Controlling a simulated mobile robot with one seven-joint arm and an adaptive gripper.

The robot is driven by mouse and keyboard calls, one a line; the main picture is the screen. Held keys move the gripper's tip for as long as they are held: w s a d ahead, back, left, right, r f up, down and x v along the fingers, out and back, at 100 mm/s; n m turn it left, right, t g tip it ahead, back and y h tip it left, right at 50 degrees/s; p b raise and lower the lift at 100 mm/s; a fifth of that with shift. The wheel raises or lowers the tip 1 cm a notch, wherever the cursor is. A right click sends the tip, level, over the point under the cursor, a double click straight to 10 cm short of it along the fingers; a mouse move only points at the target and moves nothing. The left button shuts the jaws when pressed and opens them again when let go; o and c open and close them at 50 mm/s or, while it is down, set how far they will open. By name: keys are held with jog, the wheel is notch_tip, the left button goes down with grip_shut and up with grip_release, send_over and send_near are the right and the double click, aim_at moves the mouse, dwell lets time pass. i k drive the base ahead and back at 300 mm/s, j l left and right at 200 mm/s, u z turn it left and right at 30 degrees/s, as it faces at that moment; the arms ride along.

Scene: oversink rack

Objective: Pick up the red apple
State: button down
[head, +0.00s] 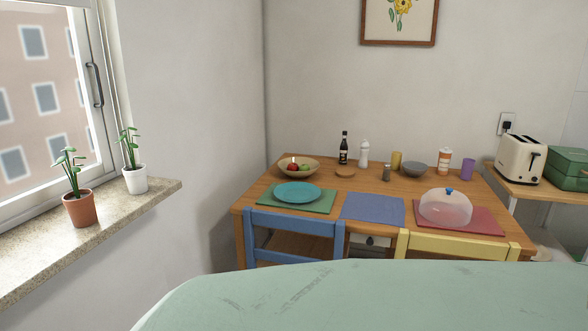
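The red apple (293,167) lies in a shallow tan bowl (312,173) at the back left of the wooden table. A green apple (305,168) sits beside it on the right in the same bowl. A small pale yellow thing shows just behind the red apple; I cannot tell what it is. My gripper is not in the head view.
A blue chair (295,222) and a yellow chair (455,244) stand at the table's near side. A teal plate (298,192) on a green mat lies before the bowl. A dark bottle (344,150) stands right of it. A green rounded surface (370,295) fills the foreground.

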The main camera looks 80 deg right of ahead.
aim_at(292, 167)
jog(key=z, duration=2.6)
jog(key=i+l+u, duration=0.3)
jog(key=i+u, duration=0.15)
jog(key=i, duration=0.15)
jog(key=i+l+u, duration=0.45)
jog(key=i+l, duration=0.1)
jog(key=i, duration=0.95)
